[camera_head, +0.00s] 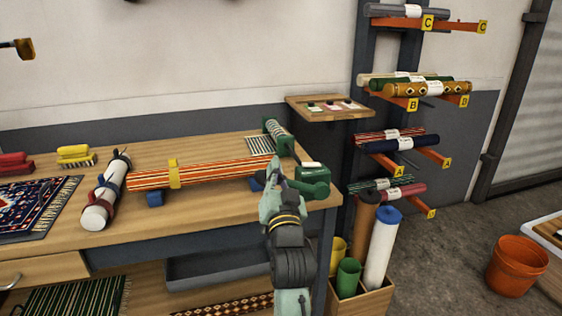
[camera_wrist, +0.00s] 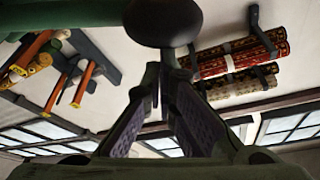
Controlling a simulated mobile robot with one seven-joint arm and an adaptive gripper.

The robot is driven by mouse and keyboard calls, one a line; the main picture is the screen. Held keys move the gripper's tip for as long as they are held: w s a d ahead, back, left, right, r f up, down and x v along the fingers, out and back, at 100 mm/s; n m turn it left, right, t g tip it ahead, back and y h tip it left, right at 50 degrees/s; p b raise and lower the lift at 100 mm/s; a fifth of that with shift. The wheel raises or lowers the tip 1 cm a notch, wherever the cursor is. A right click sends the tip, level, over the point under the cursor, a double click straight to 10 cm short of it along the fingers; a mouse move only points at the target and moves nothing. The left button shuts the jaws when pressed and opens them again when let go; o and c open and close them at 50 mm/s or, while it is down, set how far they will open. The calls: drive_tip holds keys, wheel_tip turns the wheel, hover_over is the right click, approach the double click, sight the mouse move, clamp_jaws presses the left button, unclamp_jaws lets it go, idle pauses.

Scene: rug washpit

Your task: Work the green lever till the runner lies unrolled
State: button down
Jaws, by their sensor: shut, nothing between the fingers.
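A rolled runner with red, orange and cream stripes (camera_head: 215,172) lies along the bench on blue rests (camera_head: 155,198), with a yellow band (camera_head: 174,173) around it. A green mechanism (camera_head: 314,180) stands at its right end, near the bench corner. My gripper (camera_head: 277,165) is beside the mechanism, shut and empty, and hides part of it. In the wrist view a dark round knob (camera_wrist: 163,22) is just beyond my fingertips (camera_wrist: 160,66), apparently part of the green lever. I cannot tell whether they touch. The lever's arm is not clearly seen.
A white roll with bands (camera_head: 97,210), a patterned rug (camera_head: 30,205) and yellow brushes (camera_head: 75,154) lie left on the bench (camera_head: 215,215). A small shelf (camera_head: 328,106) and a rug rack (camera_head: 385,150) stand right. A crate of rolls (camera_head: 360,297) is below.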

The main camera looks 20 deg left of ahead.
drive_tip(key=shift+s+a+f, duration=0.1)
drive_tip(key=shift+f, duration=0.2)
